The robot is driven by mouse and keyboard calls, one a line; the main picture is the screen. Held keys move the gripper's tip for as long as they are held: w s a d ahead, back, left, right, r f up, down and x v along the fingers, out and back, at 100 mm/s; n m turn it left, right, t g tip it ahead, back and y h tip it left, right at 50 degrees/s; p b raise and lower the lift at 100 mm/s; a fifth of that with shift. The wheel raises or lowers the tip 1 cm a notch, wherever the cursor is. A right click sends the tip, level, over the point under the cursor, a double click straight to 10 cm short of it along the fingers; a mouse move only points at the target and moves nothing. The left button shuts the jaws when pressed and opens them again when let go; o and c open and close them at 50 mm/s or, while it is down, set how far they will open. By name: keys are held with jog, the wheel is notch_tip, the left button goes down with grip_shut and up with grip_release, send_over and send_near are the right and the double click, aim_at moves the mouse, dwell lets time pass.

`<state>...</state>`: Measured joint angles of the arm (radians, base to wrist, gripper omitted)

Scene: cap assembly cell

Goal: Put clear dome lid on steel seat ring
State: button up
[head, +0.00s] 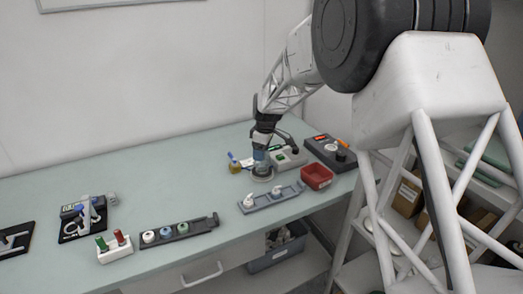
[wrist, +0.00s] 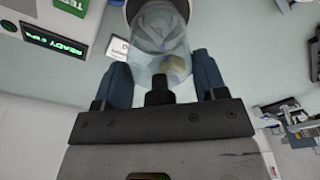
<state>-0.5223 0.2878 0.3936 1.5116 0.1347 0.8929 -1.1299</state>
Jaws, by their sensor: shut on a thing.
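My gripper (wrist: 162,72) is shut on the clear dome lid (wrist: 160,42). The see-through lid sits between the two blue fingers in the wrist view. In the head view my gripper (head: 261,153) points down, just above a dark round fixture with a grey ring (head: 262,171), which seems to be the steel seat ring. A piece of a round rim shows beyond the lid at the top edge of the wrist view. The lid is too small to make out in the head view, and I cannot tell whether it touches the ring.
A grey device with a green display (head: 287,158) stands close to the right of my gripper. A red bin (head: 316,177) and a grey rack with white pieces (head: 271,197) stand in front. A small amber jar (head: 235,166) is just left. The table's back left is clear.

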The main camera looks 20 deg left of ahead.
jog(key=shift+f, duration=0.3)
jog(key=shift+f, duration=0.45)
jog(key=shift+f, duration=0.7)
dwell(1.6)
jog(key=o, duration=1)
jog(key=shift+r, duration=0.15)
jog(key=shift+r, duration=3.35)
